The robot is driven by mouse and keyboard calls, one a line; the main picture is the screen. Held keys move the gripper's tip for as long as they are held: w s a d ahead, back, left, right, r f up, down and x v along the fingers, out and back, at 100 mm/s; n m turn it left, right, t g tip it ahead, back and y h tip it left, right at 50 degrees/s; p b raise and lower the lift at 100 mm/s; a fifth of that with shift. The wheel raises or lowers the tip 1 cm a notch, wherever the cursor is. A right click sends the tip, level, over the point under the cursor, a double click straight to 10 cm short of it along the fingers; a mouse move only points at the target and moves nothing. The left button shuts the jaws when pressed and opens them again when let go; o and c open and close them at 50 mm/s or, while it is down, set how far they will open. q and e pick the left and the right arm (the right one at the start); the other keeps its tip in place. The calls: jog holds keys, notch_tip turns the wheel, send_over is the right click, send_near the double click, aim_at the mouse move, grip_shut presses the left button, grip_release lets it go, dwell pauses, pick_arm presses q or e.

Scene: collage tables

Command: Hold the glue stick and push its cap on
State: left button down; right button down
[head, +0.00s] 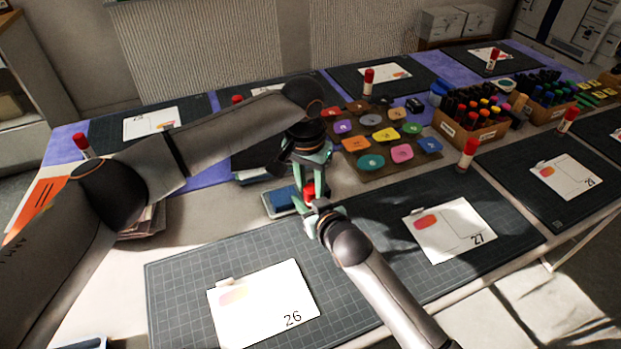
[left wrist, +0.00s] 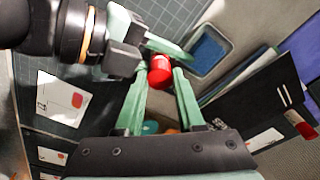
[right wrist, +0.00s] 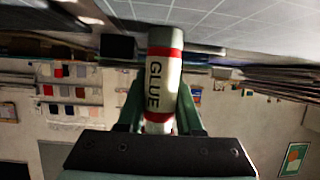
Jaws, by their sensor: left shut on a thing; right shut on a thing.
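My left gripper (head: 312,178) reaches down from above in the head view and is shut on the red cap (head: 309,190). In the left wrist view the red cap (left wrist: 160,72) sits between its fingertips. My right gripper (head: 316,212) comes from the lower right, just below the left one, and is shut on the glue stick. The right wrist view shows the glue stick (right wrist: 158,85), a white tube lettered GLUE with red bands and a grey end, between the fingers. The grippers are close together; whether cap and tube touch is hidden.
A blue pad (head: 281,201) lies just left of the grippers. Cutting mats with cards numbered 26 (head: 262,305) and 27 (head: 450,236) lie in front. Behind stand a board of coloured shapes (head: 375,165), marker crates (head: 470,139) and other red-capped glue sticks (head: 468,153).

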pick_arm(q)
jog(key=shift+f, duration=0.65)
dwell(0.5)
jog(key=c, duration=0.6)
grip_release()
jog(key=shift+o, duration=0.8)
jog(key=shift+d, duration=0.15)
jog(key=shift+s+d, duration=0.1)
notch_tip(320, 180, up, 12)
jog(key=a, duration=0.1)
jog(key=shift+s+a, duration=0.15)
jog(key=shift+s, duration=0.3)
pick_arm(e)
jog(key=shift+f, duration=0.15)
jog(key=shift+c, duration=2.4)
grip_release()
